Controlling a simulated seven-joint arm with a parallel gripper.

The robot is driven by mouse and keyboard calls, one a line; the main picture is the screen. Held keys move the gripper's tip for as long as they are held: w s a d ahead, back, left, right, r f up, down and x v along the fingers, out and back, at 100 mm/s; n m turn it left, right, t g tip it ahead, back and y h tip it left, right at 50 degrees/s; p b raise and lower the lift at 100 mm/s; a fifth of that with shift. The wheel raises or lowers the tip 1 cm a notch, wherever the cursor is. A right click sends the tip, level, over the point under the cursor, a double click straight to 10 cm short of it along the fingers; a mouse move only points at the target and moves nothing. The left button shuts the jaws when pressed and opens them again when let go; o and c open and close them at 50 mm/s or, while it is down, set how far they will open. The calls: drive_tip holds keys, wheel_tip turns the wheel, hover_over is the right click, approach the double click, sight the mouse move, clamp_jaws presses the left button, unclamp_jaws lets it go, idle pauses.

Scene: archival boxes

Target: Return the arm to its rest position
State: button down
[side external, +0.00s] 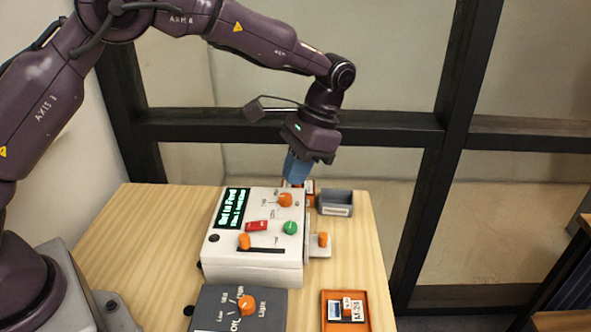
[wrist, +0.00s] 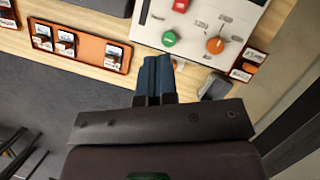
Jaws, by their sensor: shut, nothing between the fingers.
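My gripper (side external: 293,182) points down over the back of the table, just behind the white control box (side external: 225,258). Its blue fingers are together with nothing between them. The wrist view also shows the closed fingers of the gripper (wrist: 157,60), beside the white box with its red and green buttons and orange knob. My arm reaches across from the left, stretched above the table. How close the fingertips are to the box or table is hard to tell.
A grey bin (side external: 336,210) and an orange tray (side external: 309,186), partly hidden, are near the gripper. A grey knob box (side external: 215,312) and another orange tray (side external: 361,322) lie in front. A dark-framed glass partition (side external: 385,125) stands behind the table. Air above the table's front looks clear.

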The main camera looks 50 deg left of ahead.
drive_tip(key=s+a+r+n+t, duration=0.1)
drive_tip(key=s+a+r+t, duration=0.1)
drive_tip(key=s, duration=0.6)
drive_tip(key=s+a+r+n+t+h, duration=0.1)
drive_tip(key=s+a+r+t, duration=0.2)
drive_tip(key=s+r, duration=0.4)
drive_tip(key=s+a+r+n+t, duration=0.1)
drive_tip(key=s+a+r+t, duration=0.2)
drive_tip(key=s, duration=0.5)
wheel_tip(320, 180, up, 2)
drive_tip(key=shift+s+r+n+t, duration=0.1)
drive_tip(key=shift+s+n+t, duration=0.25)
drive_tip(key=shift+t, duration=0.55)
drive_tip(key=shift+a, duration=0.1)
